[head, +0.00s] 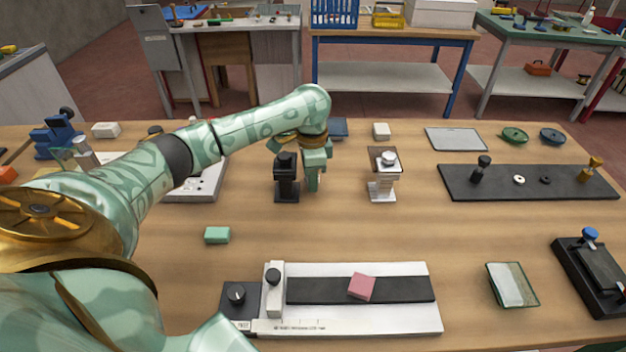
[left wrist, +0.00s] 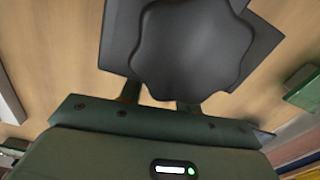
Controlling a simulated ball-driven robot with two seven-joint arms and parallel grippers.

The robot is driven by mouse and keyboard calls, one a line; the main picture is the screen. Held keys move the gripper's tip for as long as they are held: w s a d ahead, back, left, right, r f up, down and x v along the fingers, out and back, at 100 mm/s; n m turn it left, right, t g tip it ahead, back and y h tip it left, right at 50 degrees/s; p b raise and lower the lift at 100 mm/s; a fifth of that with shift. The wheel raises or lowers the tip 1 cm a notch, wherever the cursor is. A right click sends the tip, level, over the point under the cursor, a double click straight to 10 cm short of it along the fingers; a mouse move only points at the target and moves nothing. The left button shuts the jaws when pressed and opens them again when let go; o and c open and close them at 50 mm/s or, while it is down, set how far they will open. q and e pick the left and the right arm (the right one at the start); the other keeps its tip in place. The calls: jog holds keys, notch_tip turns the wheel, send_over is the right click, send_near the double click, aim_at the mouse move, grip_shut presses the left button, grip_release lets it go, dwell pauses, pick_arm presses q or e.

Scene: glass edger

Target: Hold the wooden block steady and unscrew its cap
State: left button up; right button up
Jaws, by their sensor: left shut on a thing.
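No wooden block with a cap can be made out in either view. My left gripper (head: 312,172) is low over the middle of the table, beside a black upright clamp (head: 287,188) with a dark knob on top. In the left wrist view, the clamp's lobed black knob (left wrist: 190,45) fills the upper middle. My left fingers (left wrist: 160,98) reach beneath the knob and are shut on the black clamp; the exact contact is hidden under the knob. My right gripper is in neither view.
A silver clamp (head: 382,182) stands just right of my left gripper. A white-and-black guide fixture (head: 420,318) with a pink block (head: 361,287) lies in front. A green block (head: 217,235) lies to the left. A long black rail (head: 530,190) lies at right. Bare wood separates them.

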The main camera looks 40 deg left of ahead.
pick_arm(q)
jog(key=shift+f, duration=0.7)
jog(key=shift+r, duration=0.2)
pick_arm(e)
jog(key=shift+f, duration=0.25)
pick_arm(q)
jog(key=o, duration=0.7)
jog(key=shift+f, duration=0.1)
jog(key=shift+c, duration=0.2)
jog(key=o, duration=0.4)
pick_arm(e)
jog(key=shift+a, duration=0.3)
pick_arm(q)
jog(key=shift+r, duration=0.25)
notch_tip(320, 180, up, 12)
jog(key=p, duration=0.6)
jog(key=shift+f, duration=0.15)
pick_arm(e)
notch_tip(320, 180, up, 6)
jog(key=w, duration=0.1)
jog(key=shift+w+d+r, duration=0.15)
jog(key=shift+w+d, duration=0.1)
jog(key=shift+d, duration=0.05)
